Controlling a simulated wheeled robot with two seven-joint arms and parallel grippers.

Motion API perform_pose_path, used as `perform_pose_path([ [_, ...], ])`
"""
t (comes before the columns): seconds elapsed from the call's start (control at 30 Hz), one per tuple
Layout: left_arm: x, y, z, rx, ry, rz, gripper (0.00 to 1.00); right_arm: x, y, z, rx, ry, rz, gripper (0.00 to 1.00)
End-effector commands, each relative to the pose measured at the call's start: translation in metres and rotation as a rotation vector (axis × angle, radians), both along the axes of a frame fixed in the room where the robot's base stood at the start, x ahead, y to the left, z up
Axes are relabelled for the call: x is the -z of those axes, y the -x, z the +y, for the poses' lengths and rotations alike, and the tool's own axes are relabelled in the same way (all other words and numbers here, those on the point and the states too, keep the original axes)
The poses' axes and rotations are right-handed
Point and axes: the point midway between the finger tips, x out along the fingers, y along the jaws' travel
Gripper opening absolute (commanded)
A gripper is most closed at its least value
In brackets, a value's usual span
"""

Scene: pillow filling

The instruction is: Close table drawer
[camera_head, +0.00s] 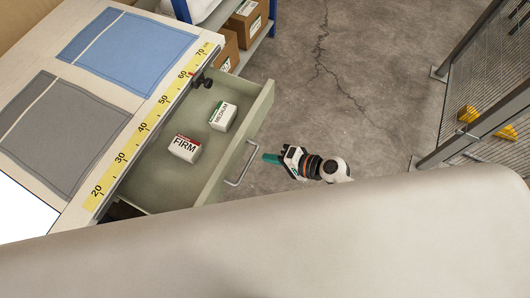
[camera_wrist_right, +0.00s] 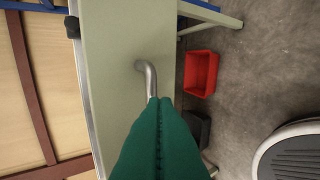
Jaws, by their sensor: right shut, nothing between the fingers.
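The table drawer (camera_head: 160,185) is pulled out from the table (camera_head: 60,85). Inside it lie a white block marked FIRM (camera_head: 185,148) and one marked MEDIUM (camera_head: 222,117). The drawer's metal bar handle (camera_head: 242,166) is on its pale green front, which also shows in the right wrist view (camera_wrist_right: 110,60). My right gripper (camera_head: 268,158) is shut and empty, just outside the front beside the handle. In the right wrist view its green fingers (camera_wrist_right: 158,120) cover part of the handle (camera_wrist_right: 149,75); I cannot tell whether they touch it. My left gripper is not in view.
A blue mat (camera_head: 125,50) and a grey mat (camera_head: 65,135) lie on the table by a yellow ruler strip (camera_head: 145,125). A shelf with cardboard boxes (camera_head: 248,22) stands behind. A red bin (camera_wrist_right: 200,73) is below the drawer. Cracked floor (camera_head: 370,60) to the right is clear up to a fence (camera_head: 490,85).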

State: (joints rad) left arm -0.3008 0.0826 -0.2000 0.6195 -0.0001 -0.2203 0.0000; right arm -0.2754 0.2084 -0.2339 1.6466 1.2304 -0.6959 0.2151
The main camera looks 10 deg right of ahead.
Motion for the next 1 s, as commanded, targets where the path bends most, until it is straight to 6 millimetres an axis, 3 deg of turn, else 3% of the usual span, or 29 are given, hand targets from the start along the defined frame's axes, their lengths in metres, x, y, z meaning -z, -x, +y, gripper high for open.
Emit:
perform_pose_path([
  [0.2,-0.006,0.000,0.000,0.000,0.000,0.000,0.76,0.003,-0.011,0.016,0.001,0.000,0.000,0.00],
  [0.77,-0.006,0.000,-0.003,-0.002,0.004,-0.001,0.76,0.004,-0.017,0.022,0.000,0.001,-0.002,0.00],
  [1.0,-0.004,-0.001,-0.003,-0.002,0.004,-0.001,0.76,0.004,-0.038,0.052,0.000,-0.003,-0.003,0.00],
])
